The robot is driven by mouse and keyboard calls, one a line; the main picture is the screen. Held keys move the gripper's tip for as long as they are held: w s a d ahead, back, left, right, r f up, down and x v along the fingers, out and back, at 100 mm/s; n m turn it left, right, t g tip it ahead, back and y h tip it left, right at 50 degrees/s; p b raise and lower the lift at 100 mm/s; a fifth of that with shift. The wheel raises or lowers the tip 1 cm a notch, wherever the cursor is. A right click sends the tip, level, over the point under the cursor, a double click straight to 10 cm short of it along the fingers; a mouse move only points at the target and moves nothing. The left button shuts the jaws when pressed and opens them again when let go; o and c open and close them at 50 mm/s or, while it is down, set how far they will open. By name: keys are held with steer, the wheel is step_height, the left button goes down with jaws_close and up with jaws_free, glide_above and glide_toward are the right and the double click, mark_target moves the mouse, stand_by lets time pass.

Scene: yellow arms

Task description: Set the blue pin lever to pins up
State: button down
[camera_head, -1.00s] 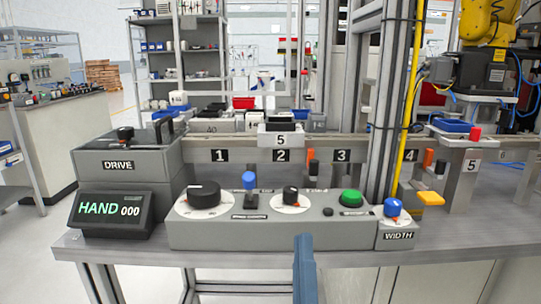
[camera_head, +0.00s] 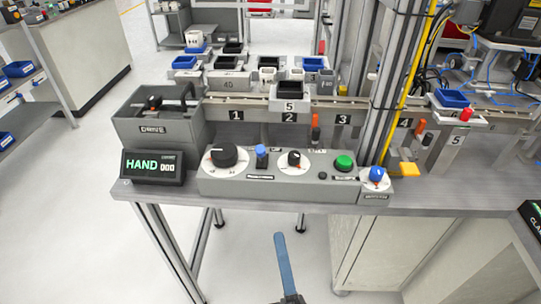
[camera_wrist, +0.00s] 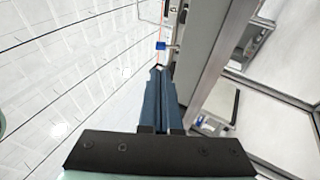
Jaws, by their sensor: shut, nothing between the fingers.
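The blue pin lever (camera_head: 261,151) has a blue knob on a dark stem. It stands on the grey control panel (camera_head: 225,187), between a large black dial (camera_head: 223,155) and a smaller black dial (camera_head: 294,158). The knob sits at the upper end of the lever; its label is too small to read. My gripper (camera_head: 279,236) is in front of the bench and below its front edge, apart from the panel. In the wrist view its blue fingers (camera_wrist: 158,70) lie together with nothing between them.
A green button (camera_head: 344,162) and a blue WIDTH knob (camera_head: 376,174) are on the right of the panel. A HAND display (camera_head: 153,166) stands at the left. A rail with a numbered carrier (camera_head: 290,105) runs behind. The space before the bench is clear.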

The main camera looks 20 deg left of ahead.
mark_target(262, 155)
stand_by(0.3)
steer(key=p+x, duration=0.1)
steer(key=x, duration=1.3)
steer(key=shift+p, duration=0.4)
